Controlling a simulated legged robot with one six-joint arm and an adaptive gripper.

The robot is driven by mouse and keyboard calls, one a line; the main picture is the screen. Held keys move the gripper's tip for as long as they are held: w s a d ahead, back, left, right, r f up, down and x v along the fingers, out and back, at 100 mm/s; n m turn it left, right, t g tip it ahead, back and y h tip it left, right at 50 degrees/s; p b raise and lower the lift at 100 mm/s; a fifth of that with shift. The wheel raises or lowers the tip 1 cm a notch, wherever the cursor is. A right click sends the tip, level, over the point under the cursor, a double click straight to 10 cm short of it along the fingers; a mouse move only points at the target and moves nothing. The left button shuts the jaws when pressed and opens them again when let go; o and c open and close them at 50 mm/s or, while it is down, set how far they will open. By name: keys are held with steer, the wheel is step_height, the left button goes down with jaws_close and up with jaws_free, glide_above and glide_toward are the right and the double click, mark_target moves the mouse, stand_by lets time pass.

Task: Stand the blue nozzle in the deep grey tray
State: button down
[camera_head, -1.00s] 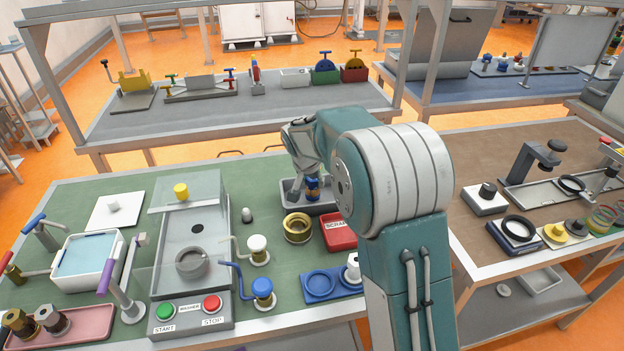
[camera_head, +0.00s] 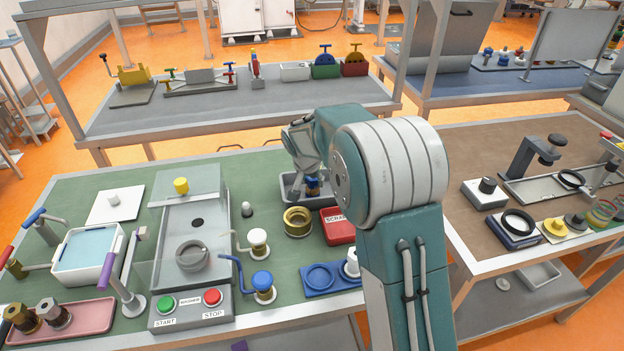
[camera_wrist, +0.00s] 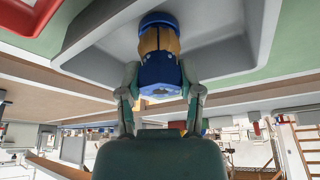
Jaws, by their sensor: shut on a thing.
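The blue nozzle (camera_head: 313,183) has blue ends and a brass-coloured middle band. In the wrist view the nozzle (camera_wrist: 160,62) sits between the fingers of my gripper (camera_wrist: 161,92), which is shut on its near blue end. The deep grey tray (camera_head: 289,196) stands on the green bench, partly hidden behind my arm. In the head view the nozzle is at the tray, roughly upright. In the wrist view the tray (camera_wrist: 225,62) surrounds the nozzle's far end. I cannot tell whether that end touches the tray floor.
A brass ring (camera_head: 297,222) and a red scrap bin (camera_head: 338,226) stand just in front of the tray. A small grey-white peg (camera_head: 247,209) stands to its left. A blue tray (camera_head: 325,280) lies nearer the bench's front edge.

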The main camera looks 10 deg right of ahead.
stand_by(0.4)
steer(key=shift+c, duration=0.9)
jaws_free()
steer(key=shift+o, duration=0.9)
steer(key=shift+r, duration=0.1)
steer(key=shift+r, duration=3.45)
